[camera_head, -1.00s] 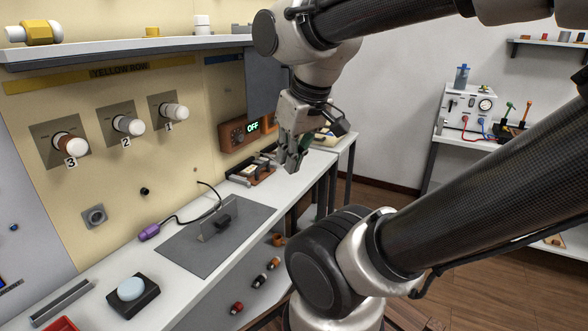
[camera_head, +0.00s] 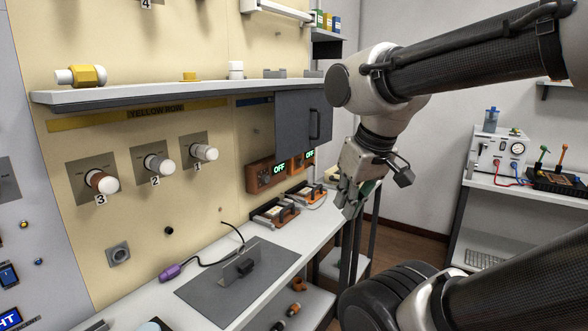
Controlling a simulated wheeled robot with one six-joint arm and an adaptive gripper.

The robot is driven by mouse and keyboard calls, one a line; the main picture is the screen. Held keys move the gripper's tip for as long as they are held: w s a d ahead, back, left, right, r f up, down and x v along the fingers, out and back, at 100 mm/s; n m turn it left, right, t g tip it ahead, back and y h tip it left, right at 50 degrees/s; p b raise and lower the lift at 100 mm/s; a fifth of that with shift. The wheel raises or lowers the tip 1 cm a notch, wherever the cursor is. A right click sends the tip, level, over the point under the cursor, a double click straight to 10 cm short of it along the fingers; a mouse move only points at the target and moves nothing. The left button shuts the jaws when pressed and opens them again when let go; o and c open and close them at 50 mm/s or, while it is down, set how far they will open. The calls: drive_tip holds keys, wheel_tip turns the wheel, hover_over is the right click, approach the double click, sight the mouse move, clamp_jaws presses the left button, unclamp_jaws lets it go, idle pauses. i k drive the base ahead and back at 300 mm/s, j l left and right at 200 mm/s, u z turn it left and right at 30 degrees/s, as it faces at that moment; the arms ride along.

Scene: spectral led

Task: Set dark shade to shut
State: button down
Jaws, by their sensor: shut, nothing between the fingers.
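A dark grey panel (camera_head: 295,125), which looks like the dark shade, hangs below the right part of the wall shelf. It has a bar handle (camera_head: 314,125) near its right edge. It appears to stand out from the wall, but I cannot tell its exact angle. My gripper (camera_head: 350,205) is shut and empty, pointing down, to the right of and below the panel. It is apart from the handle in the picture.
The shelf (camera_head: 180,92) juts out above the panel. Orange units (camera_head: 266,175) reading OFF are on the wall below it. The white bench (camera_head: 308,232) holds small devices, a grey mat (camera_head: 215,293) and a purple plug (camera_head: 169,272). A side table (camera_head: 525,187) stands at right.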

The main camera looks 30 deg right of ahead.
sight(304, 118)
drive_tip(key=j+z, duration=0.15)
drive_tip(key=z, duration=0.3)
drive_tip(key=j+z, duration=0.2)
drive_tip(key=z, duration=0.25)
drive_tip(key=i, duration=0.05)
